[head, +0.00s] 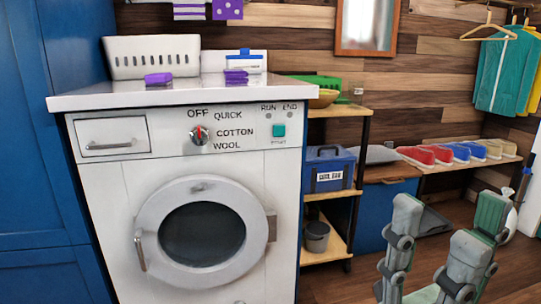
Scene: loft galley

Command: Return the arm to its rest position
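My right gripper (448,222) is at the lower right of the head view, with its grey-green fingers pointing up. The fingers stand apart with nothing between them, so it is open and empty. It is to the right of the washing machine and in front of the shelf and bench, touching nothing that I can see. The rest of my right arm is below the picture edge. My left gripper is not in view.
A white washing machine (110,190), its round door (150,215) seemingly closed, stands left of centre. Its top holds a white basket (152,57) and purple pieces. A shelf (335,258) and a bench with shoes (425,155) stand beyond. Wooden floor (350,285) shows around the gripper.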

